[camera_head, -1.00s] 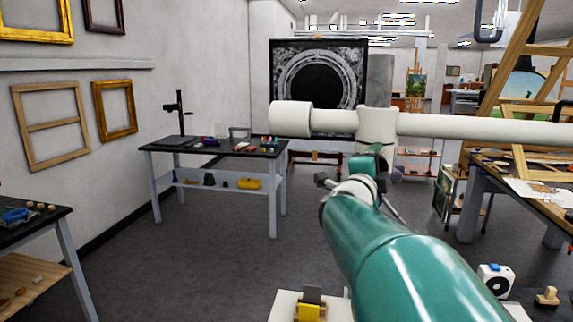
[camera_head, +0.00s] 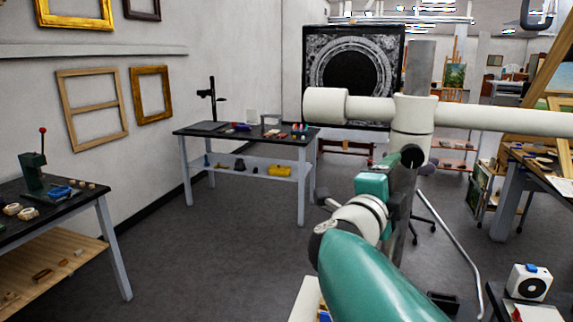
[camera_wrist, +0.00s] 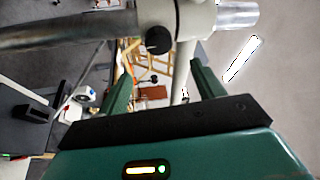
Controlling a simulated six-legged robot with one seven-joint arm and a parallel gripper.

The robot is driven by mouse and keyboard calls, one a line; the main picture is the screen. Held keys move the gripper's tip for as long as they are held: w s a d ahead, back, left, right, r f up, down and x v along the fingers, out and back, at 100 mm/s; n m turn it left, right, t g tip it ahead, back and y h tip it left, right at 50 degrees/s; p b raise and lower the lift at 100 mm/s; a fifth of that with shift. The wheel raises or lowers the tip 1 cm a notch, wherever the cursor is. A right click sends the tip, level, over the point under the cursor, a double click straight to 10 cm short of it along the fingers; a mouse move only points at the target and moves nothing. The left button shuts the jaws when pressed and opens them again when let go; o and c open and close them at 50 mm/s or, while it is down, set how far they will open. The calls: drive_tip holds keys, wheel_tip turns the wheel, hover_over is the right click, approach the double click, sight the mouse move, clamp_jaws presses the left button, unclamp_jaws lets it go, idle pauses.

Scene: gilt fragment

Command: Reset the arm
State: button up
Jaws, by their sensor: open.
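My gripper (camera_wrist: 161,72) is open in the wrist view, its two green fingers apart with nothing held between them. A pale jointed tube with a black knob lies just beyond the fingers, across the top of that view. In the head view my teal arm reaches up from the bottom middle toward this white tube (camera_head: 480,117), which runs level across the right half. The black knob (camera_head: 412,156) sits below its joint, close to my arm's end. I cannot tell whether they touch. My fingers are hard to make out there.
A dark-topped bench (camera_head: 240,139) with small items stands at mid-left. Another bench (camera_head: 85,205) with a green press is at the near left. A worktable (camera_head: 540,170) is at right, with a white device (camera_head: 527,285) at lower right. The grey floor (camera_head: 220,265) between is clear.

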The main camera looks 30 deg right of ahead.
drive_tip(key=shift+s+a+f, duration=0.1)
drive_tip(key=shift+s+a, duration=0.1)
drive_tip(key=shift+a, duration=0.35)
drive_tip(key=w+a+f+n+t+y, duration=0.3)
drive_tip(key=w+a+n+t+y, duration=0.25)
drive_tip(key=a+n, duration=0.25)
drive_tip(key=w+a+f+n+t+y, duration=0.2)
drive_tip(key=w+a+n+t+y, duration=0.25)
drive_tip(key=a+n+y, duration=0.35)
drive_tip(key=s+a+f+n+g+y, duration=0.3)
drive_tip(key=a+f+n+g+y, duration=0.2)
drive_tip(key=a+f+n, duration=0.5)
drive_tip(key=s+a+f+n+g, duration=0.2)
drive_tip(key=s+f+n+g, duration=0.2)
drive_tip(key=s, duration=0.5)
wheel_tip(320, 180, down, 3)
drive_tip(key=shift+s+a+g, duration=0.3)
drive_tip(key=shift+s+g, duration=0.05)
drive_tip(key=shift+g, duration=0.65)
